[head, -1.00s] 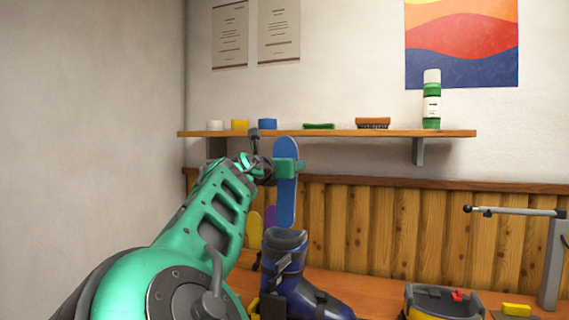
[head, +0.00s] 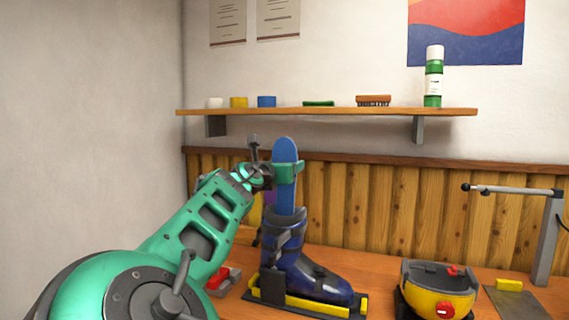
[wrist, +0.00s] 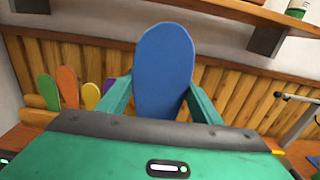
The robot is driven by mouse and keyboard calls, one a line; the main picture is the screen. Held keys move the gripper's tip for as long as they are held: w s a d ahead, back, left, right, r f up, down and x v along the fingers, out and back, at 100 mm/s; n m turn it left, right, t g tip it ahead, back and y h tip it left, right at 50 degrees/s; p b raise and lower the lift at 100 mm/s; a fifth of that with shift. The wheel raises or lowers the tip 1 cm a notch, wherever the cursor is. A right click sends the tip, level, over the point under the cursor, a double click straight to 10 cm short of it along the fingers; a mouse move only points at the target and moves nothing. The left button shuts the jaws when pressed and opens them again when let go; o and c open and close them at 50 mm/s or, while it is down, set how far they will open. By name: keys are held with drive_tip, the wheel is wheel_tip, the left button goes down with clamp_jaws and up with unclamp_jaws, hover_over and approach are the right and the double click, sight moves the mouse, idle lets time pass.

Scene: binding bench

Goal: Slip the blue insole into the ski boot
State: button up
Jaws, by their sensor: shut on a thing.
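The blue insole (head: 285,199) stands upright in my gripper (head: 286,172), whose green fingers are shut on it around its middle. The insole also shows in the wrist view (wrist: 163,70), between the two fingers (wrist: 160,100). The dark blue ski boot (head: 312,277) stands on the bench directly below, toe to the right. The insole's lower end meets the boot's top opening and its tip is hidden by the cuff. It looks to be just inside the opening, though the depth cannot be told.
The boot rests in a black and yellow holder (head: 325,307). A yellow and grey round device (head: 437,305) and a grey stand with an arm (head: 548,240) are to the right. A wall shelf (head: 330,111) runs above. Other coloured insoles (wrist: 67,87) stand behind, left in the wrist view.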

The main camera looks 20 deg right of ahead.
sight(284, 197)
drive_tip(key=shift+f, duration=4.6)
drive_tip(key=o, duration=1.4)
drive_tip(key=v, duration=1)
drive_tip(key=shift+s+a+f, duration=0.15)
drive_tip(key=shift+s+a, duration=0.05)
drive_tip(key=shift+s, duration=0.05)
drive_tip(key=shift+s, duration=0.1)
